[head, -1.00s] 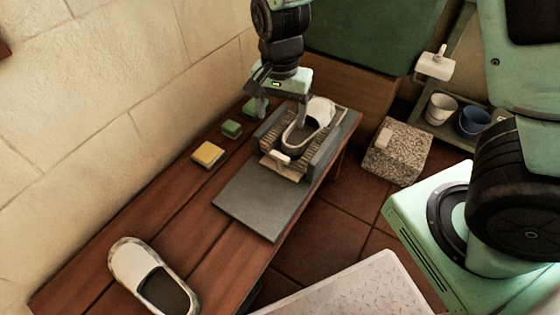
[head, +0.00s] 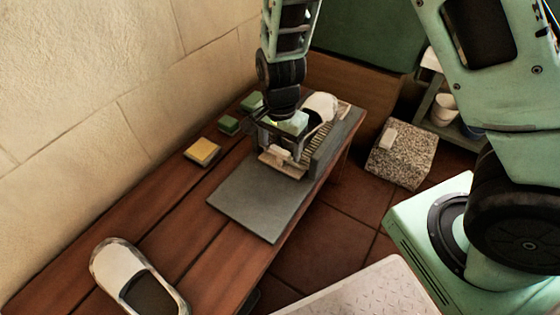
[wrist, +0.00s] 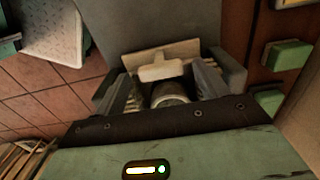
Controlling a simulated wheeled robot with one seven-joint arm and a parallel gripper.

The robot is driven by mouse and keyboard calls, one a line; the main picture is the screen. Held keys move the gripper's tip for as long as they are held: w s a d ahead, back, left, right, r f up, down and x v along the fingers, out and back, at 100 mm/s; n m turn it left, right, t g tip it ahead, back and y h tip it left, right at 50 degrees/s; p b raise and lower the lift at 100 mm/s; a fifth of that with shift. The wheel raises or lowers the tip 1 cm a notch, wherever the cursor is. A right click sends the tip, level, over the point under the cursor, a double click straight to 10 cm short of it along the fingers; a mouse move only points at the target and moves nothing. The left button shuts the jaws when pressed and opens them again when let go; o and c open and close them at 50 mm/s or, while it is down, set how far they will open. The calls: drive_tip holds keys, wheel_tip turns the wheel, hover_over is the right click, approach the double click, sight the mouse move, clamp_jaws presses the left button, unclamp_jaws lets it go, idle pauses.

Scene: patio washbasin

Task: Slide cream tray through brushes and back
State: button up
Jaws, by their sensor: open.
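The cream tray (head: 279,162) lies low in the brush fixture, and its front end with a raised cream grip shows at the near side. In the wrist view the tray (wrist: 188,50) and its grip (wrist: 160,70) are clear. The brushes (head: 311,146) stand along the sides. My gripper (head: 280,146) is open, low over the fixture just behind the grip. In the wrist view its fingers (wrist: 165,84) are apart, with the grip between and beyond them; contact cannot be told.
A grey plate (head: 250,200) lies in front of the fixture. A second clog (head: 112,265) lies on the wooden bench (head: 180,235). A yellow sponge (head: 202,151) and green blocks (head: 229,125) are to the left. A speckled stone block (head: 402,155) stands right.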

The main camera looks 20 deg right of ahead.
wheel_tip(320, 180, down, 4)
drive_tip(key=shift+f+b, duration=0.1)
drive_tip(key=shift+b, duration=0.55)
drive_tip(key=c, duration=1.4)
drive_tip(key=s+a+p, duration=0.3)
drive_tip(key=a, duration=0.1)
drive_tip(key=s+a+p, duration=0.2)
drive_tip(key=a+p, duration=0.1)
drive_tip(key=a, duration=0.1)
drive_tip(key=s+a+p, duration=0.3)
drive_tip(key=a, duration=0.1)
drive_tip(key=shift+s+a+r, duration=0.2)
drive_tip(key=shift+s+a, duration=0.1)
drive_tip(key=shift+s, duration=0.05)
drive_tip(key=shift+s+a+f+p, duration=0.15)
drive_tip(key=shift+s+a+p, duration=0.2)
drive_tip(key=shift+a, duration=0.2)
drive_tip(key=o, duration=1.4)
drive_tip(key=shift+a, duration=0.1)
